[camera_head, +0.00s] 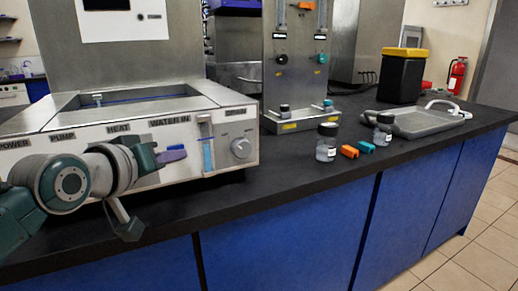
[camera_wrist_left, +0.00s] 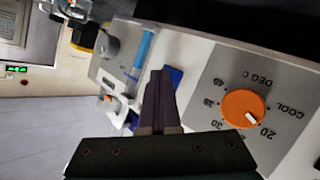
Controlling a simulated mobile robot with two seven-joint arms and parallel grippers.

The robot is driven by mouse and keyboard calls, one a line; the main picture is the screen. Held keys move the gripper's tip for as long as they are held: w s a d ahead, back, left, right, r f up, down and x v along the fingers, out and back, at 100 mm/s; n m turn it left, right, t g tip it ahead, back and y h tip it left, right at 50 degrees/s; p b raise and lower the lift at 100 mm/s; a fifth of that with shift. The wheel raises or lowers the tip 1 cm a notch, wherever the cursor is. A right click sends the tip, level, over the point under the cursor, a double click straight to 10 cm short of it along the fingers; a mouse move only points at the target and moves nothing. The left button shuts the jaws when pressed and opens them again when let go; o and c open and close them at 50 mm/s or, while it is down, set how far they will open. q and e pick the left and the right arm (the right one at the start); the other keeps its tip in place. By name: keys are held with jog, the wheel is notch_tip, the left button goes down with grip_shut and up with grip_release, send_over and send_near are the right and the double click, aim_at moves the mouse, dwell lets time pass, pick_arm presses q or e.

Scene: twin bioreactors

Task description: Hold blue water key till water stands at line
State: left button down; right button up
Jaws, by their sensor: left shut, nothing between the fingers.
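The blue water key (camera_wrist_left: 173,76) shows in the left wrist view as a blue patch on the panel, partly hidden behind my fingers. My left gripper (camera_wrist_left: 158,78) is shut, with its dark purple fingers together and their tips at the key; I cannot tell whether they touch it. In the head view the left gripper (camera_head: 174,154) is at the panel below the WATER IN label. The sight tube (camera_head: 207,145) right of it has blue water in its lower part; it also shows in the left wrist view (camera_wrist_left: 141,52). I cannot make out the line. My right gripper is not in view.
The steel bath (camera_head: 130,98) is open on top. A grey knob (camera_head: 241,148) is on the panel's right, and an orange COOL dial (camera_wrist_left: 243,108) is close to my left gripper. Jars (camera_head: 326,145), orange and teal blocks, and a grey tray (camera_head: 425,122) stand farther right.

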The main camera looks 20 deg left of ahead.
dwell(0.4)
pick_arm(q)
jog(key=shift+s+d+p, duration=0.55)
jog(key=shift+d+p, duration=0.05)
jog(key=shift+p, duration=0.15)
jog(key=s+d+p, duration=0.3)
jog(key=shift+s+d+p, duration=0.15)
jog(key=shift+d+p, duration=0.15)
jog(key=shift+d, duration=0.1)
dwell(2.3)
